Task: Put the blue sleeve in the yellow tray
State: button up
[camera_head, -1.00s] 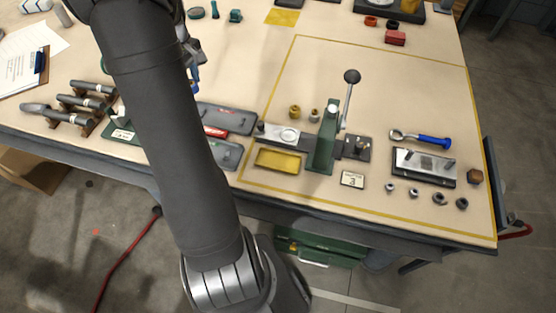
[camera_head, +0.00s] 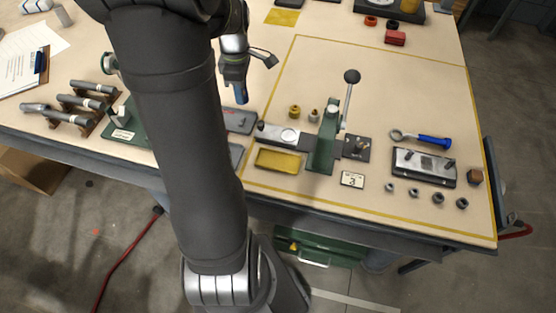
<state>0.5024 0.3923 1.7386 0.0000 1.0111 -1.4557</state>
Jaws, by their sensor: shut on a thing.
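My gripper (camera_head: 236,76) hangs over the table behind my forearm, above and left of the press. It is shut on the blue sleeve (camera_head: 241,93), whose lower end shows beneath the fingers, held above the table. The yellow tray (camera_head: 278,161) is a shallow rectangular dish on the table, left of the green press base. It looks empty. The gripper and sleeve are beyond the tray in the picture and slightly to its left, apart from it.
A green lever press (camera_head: 323,142) with a tall ball-topped handle (camera_head: 351,77) stands right of the tray. A numbered card (camera_head: 352,179) lies right.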

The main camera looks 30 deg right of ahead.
jog(key=s+d+f+n, duration=0.1)
jog(key=s+d+n, duration=0.3)
jog(key=s, duration=0.9)
jog(key=s+d+f+n, duration=0.15)
jog(key=s+n, duration=0.35)
jog(key=s, duration=0.8)
send_over(278, 161)
notch_tip(278, 161, down, 6)
jog(key=shift+f, duration=2.05)
jog(key=o, duration=1.1)
jog(key=shift+f, duration=0.15)
notch_tip(278, 161, up, 12)
jog(key=shift+r, duration=0.2)
